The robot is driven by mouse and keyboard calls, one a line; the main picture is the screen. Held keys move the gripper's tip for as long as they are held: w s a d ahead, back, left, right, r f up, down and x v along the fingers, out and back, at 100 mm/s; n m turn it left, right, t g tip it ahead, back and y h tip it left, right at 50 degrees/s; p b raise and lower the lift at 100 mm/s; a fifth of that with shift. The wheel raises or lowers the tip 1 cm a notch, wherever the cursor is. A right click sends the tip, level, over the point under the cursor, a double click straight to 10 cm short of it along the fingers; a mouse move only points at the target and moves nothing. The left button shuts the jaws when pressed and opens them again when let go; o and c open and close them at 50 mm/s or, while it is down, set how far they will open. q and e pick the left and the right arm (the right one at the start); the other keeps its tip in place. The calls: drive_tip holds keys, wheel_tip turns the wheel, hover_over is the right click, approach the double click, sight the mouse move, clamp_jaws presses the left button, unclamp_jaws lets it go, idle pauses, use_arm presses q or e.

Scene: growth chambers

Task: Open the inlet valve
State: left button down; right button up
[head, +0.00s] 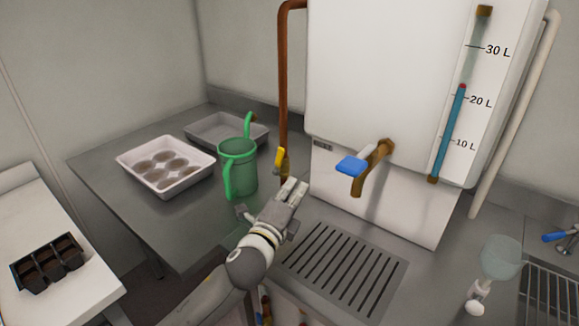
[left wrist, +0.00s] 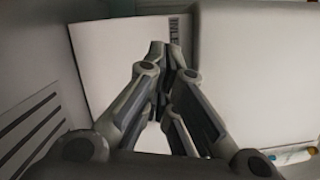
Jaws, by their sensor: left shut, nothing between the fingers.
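The inlet valve has a yellow handle (head: 280,159) on the copper pipe (head: 284,80) left of the white tank. The handle stands upright, tilted a little, along the pipe. My left gripper (head: 297,186) is shut and empty, just right of and below the handle, apart from it as far as I can tell. In the left wrist view the closed fingers (left wrist: 166,56) point at a white panel with a partly hidden label (left wrist: 174,27) reading "INLE". The handle is not clearly visible there. My right gripper is not in view.
The white tank (head: 385,75) has a blue-handled tap (head: 353,163) and a level gauge (head: 448,130). A drain grate (head: 343,268) lies below. A green watering can (head: 240,172) stands close left of my gripper. A white tray (head: 140,170) is farther left.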

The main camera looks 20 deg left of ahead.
sight(278, 162)
use_arm(q)
drive_tip(key=w+a, duration=0.1)
drive_tip(key=w, duration=0.1)
drive_tip(key=w+a+r+p, duration=0.1)
drive_tip(key=w+a+p, duration=0.1)
drive_tip(key=w, duration=0.1)
drive_tip(key=shift+w+a+r, duration=0.1)
drive_tip(key=shift+w+r, duration=0.05)
drive_tip(key=shift+w, duration=0.2)
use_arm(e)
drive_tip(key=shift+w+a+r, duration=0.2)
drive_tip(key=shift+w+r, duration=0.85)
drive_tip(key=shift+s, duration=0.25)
use_arm(q)
drive_tip(key=n+p, duration=0.1)
drive_tip(key=a+r+n+p, duration=0.1)
drive_tip(key=p, duration=0.1)
drive_tip(key=n+p, duration=0.1)
drive_tip(key=shift+w+a+r+g+p, duration=0.15)
drive_tip(key=shift+w+r+g+p, duration=0.15)
drive_tip(key=shift+p, duration=0.1)
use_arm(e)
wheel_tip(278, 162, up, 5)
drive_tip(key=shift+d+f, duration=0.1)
use_arm(q)
drive_tip(key=shift+f, duration=0.15)
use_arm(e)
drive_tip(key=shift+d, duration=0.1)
